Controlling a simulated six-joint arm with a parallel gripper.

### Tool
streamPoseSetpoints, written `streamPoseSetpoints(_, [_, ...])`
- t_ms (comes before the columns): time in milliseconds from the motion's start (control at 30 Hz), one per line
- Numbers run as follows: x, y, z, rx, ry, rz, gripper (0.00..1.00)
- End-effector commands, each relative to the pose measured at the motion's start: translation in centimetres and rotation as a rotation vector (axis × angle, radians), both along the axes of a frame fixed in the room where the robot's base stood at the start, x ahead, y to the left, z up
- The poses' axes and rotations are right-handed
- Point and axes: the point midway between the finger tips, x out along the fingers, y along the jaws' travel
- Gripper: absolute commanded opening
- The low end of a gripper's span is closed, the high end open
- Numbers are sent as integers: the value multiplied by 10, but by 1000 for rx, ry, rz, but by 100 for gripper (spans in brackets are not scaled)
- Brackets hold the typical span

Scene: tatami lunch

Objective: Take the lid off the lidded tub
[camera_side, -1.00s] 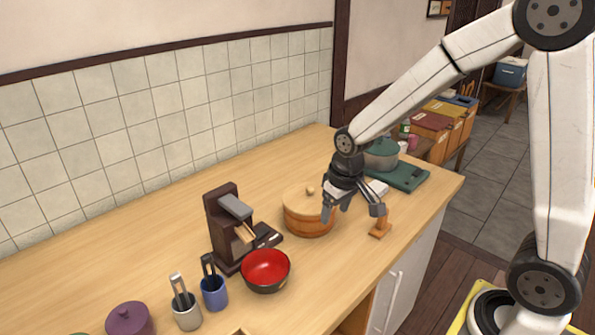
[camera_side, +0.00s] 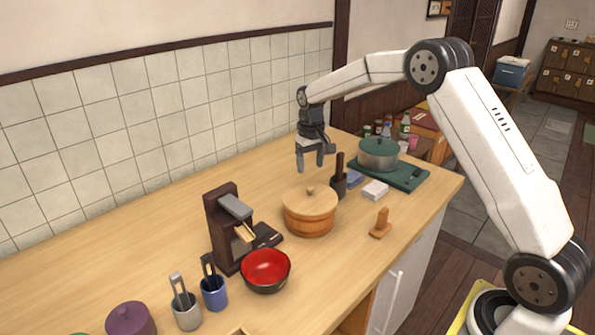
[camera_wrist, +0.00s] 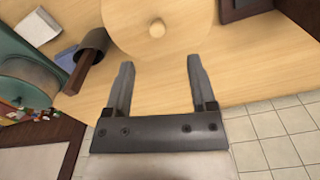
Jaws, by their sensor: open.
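The lidded tub (camera_side: 309,221) is a round wooden tub standing upright near the middle of the counter. Its pale wooden lid (camera_side: 300,202) sits on top, with a small round knob (camera_side: 310,189) at the centre. In the wrist view the lid (camera_wrist: 185,32) and its knob (camera_wrist: 156,28) show at the top, just beyond the fingertips, with the tub's body hidden under the lid. My gripper (camera_side: 316,167) is open and empty, above the counter behind the tub and apart from it. Its two fingers (camera_wrist: 159,64) point toward the lid in the wrist view.
A dark cup with a pestle-like stick (camera_side: 339,182) stands behind right of the tub. A green pot (camera_side: 378,153) is farther back. A brown machine (camera_side: 224,230) and red bowl (camera_side: 266,268) stand front left; a wooden stand (camera_side: 381,224) is right.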

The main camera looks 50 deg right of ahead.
Motion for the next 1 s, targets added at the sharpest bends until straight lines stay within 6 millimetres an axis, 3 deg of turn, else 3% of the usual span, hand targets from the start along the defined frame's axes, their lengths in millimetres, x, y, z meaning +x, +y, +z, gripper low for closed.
streamPoseSetpoints(267, [3,-3,-1,1,4,-5,72])
streamPoseSetpoints(600, [2,-3,-25,2,6,-4,72])
streamPoseSetpoints(1000, [2,-3,-38,2,7,-4,72])
